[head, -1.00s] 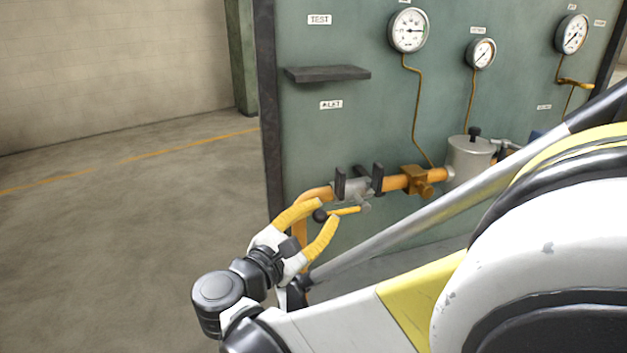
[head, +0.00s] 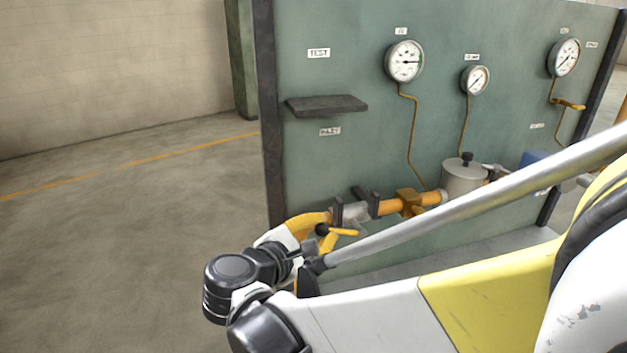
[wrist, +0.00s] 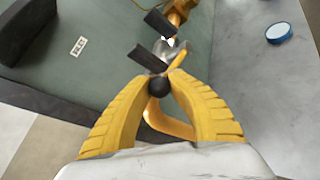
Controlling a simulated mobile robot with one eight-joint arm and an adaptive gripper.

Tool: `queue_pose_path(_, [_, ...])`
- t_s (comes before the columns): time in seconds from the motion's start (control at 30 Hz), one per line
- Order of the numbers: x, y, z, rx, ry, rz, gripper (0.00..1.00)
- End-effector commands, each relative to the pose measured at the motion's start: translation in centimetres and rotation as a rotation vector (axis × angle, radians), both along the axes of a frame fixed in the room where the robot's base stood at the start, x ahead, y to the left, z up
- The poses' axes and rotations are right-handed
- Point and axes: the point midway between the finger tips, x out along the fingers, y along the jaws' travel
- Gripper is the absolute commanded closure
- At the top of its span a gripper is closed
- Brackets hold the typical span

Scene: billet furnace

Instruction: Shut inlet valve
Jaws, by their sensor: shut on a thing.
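The inlet valve (head: 355,211) is a grey body in the orange pipe at the lower left of the green panel; it also shows in the wrist view (wrist: 172,48). Its yellow lever (head: 344,232) ends in a black ball knob (wrist: 159,86). My gripper (wrist: 160,80) has its yellow fingers shut on the knob, one on each side. In the head view my gripper (head: 322,233) is at the knob end of the lever, with the finger contact partly hidden. The small "INLET" label (head: 329,131) is on the panel above the valve.
Dark brackets (head: 375,204) stand by the valve. A dark shelf (head: 327,105) juts from the panel above. A grey cylindrical pot (head: 464,177) with a black knob is on the line to the right. A blue round object (wrist: 278,33) lies at the wrist view's upper right. The floor at left is clear.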

Motion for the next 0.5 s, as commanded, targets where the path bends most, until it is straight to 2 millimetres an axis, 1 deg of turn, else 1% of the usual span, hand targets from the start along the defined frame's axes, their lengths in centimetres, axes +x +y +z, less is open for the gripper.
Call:
queue_pose_path(0.03, [0.1,-0.1,1.3,0.032,0.008,0.001,1.0])
queue_pose_path(0.1, [0.2,-0.3,1.7,0.083,0.023,0.001,1.0])
queue_pose_path(0.3, [0.3,-0.8,2.5,0.201,0.056,0.003,1.0])
queue_pose_path(0.5, [0.5,-1.2,2.8,0.276,0.077,0.003,1.0])
